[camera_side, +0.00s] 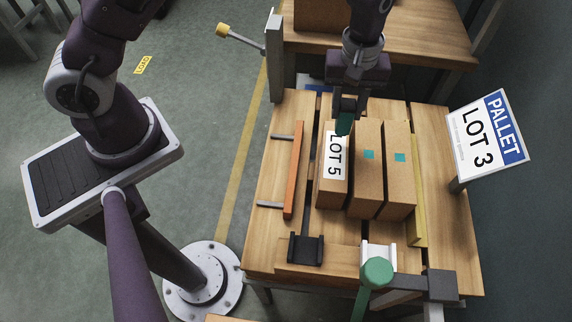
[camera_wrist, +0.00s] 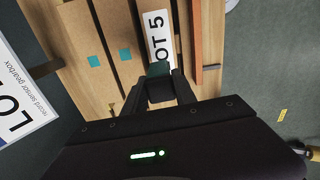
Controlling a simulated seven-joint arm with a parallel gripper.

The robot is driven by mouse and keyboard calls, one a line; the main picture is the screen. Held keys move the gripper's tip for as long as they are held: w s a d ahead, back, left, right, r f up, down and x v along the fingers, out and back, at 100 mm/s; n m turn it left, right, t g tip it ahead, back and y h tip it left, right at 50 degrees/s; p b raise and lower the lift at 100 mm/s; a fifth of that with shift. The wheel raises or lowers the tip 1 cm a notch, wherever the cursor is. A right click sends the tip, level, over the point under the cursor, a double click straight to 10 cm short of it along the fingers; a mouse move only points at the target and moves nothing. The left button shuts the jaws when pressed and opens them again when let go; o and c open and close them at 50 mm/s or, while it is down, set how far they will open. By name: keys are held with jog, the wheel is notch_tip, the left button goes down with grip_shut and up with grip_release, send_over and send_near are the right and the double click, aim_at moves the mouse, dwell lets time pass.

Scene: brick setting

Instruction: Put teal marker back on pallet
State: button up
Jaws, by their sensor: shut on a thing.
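My gripper (camera_side: 346,108) is shut on the teal marker (camera_side: 344,124), a small dark teal piece at its fingertips. In the wrist view the marker (camera_wrist: 159,69) shows just beyond the fingers (camera_wrist: 160,88), which hide part of it. It is over the far end of the box labelled LOT 5 (camera_side: 327,187); I cannot tell whether it touches the box. The slatted wooden pallet (camera_side: 262,222) bears this box and two more boxes, the middle box (camera_side: 364,190) and the right box (camera_side: 398,187), each with a teal square on top. A sign (camera_side: 485,135) reads PALLET LOT 3.
An orange bar (camera_side: 294,170) stands left of the boxes and a yellow strip (camera_side: 418,190) right of them. A black holder (camera_side: 306,249) and a green-headed post (camera_side: 377,272) are at the front. A wooden bench (camera_side: 430,50) is behind. Bare slats lie at the left.

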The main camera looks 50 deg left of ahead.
jog(key=s+a+f, duration=0.4)
jog(key=s+a, duration=0.4)
jog(key=s, duration=0.4)
jog(key=shift+m, duration=0.3)
jog(key=f, duration=1)
jog(key=shift+s+d, duration=0.15)
jog(key=shift+s, duration=0.05)
jog(key=o, duration=1)
